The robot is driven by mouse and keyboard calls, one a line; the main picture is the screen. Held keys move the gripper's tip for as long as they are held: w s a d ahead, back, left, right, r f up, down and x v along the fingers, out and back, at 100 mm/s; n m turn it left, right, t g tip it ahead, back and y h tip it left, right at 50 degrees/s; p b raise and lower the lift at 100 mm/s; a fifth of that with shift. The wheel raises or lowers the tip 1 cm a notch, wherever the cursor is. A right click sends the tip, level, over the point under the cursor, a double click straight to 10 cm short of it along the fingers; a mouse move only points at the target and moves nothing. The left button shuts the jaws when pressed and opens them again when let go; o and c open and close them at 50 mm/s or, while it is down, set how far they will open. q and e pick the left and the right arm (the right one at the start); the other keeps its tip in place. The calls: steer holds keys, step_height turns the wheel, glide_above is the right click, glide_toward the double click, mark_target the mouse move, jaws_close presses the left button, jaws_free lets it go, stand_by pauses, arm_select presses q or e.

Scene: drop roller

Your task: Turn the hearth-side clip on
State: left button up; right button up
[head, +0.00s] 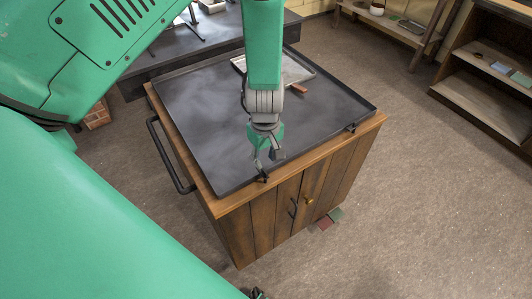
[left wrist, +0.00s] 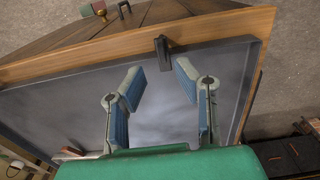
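A dark metal tray (head: 200,110) lies on top of a wooden cabinet (head: 290,205). Two small black clips sit on its front rim: one at the near corner (head: 263,177), on the side toward the brickwork, and one at the right corner (head: 351,128). My left gripper (head: 267,160) points down just above the tray, close to the near clip. In the left wrist view the gripper (left wrist: 160,76) is open and empty, and the near clip (left wrist: 161,49) stands on the rim just beyond the fingertips, apart from them. I cannot tell the clip's setting.
A shallow metal pan (head: 290,68) and a reddish-brown handled item (head: 299,88) lie at the tray's back. A black rail (head: 170,160) runs along the cabinet's left side. A dark slab (head: 200,45) stands behind, bricks (head: 97,115) at left. Floor at right is clear.

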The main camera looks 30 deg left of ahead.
mark_target(265, 171)
arm_select(q)
step_height(265, 171, up, 6)
steer(key=shift+r, duration=0.15)
stand_by(0.5)
steer(key=s+a+f+m, duration=0.1)
steer(key=s+f+m, duration=0.1)
steer(key=s+f, duration=0.1)
steer(key=s+a+f+m+y, duration=0.1)
steer(key=s+f+m, duration=0.1)
steer(key=s, duration=0.3)
steer(key=s+a+f+m, duration=0.1)
steer(key=s+a+f, duration=0.1)
steer(key=s+f, duration=0.2)
steer(key=shift+f+m+g, duration=0.15)
steer(key=shift+m+g, duration=0.15)
steer(key=shift+m, duration=0.1)
steer(key=s+d+f+m+h, duration=0.1)
steer(key=s+f+m, duration=0.1)
steer(key=s+m, duration=0.3)
steer(key=s+d+f+m, duration=0.1)
steer(key=s+f+m, duration=0.1)
steer(key=s, duration=0.6)
step_height(265, 171, down, 11)
steer(key=w+d+m+t+b, duration=0.1)
steer(key=w+b, duration=0.1)
steer(key=b, duration=0.9)
steer(key=shift+w+d+r, duration=0.15)
steer(key=shift+w, duration=0.1)
